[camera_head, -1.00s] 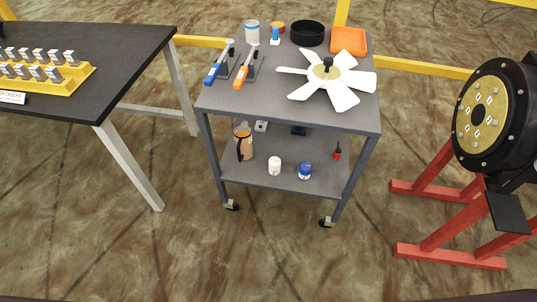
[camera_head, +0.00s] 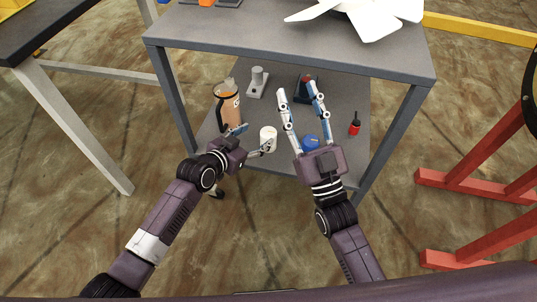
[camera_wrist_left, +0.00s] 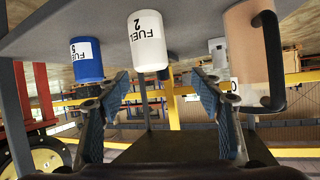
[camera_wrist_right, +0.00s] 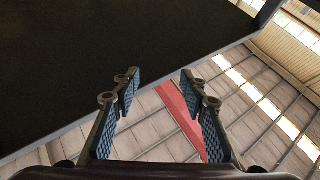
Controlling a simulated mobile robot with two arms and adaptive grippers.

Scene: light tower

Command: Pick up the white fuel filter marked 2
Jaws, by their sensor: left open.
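The white fuel filter marked 2 (camera_head: 268,135) stands upright on the cart's lower shelf. In the left wrist view the picture is inverted, and the filter (camera_wrist_left: 148,42) shows its "FUEL 2" label between and beyond the fingertips. My left gripper (camera_head: 252,141) is open; one finger is beside the filter in the head view, and I cannot tell whether it touches. The left fingers (camera_wrist_left: 158,95) are spread with nothing between them. My right gripper (camera_head: 299,91) is open and empty, over the shelf's right half; its fingers (camera_wrist_right: 158,80) are apart.
A blue filter (camera_head: 310,142) stands right of the white one, partly behind my right gripper. A tan jug (camera_head: 229,110) with a black handle is on the left. A red bottle (camera_head: 355,126) is at the right. The cart's top shelf (camera_head: 270,35) overhangs the back.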

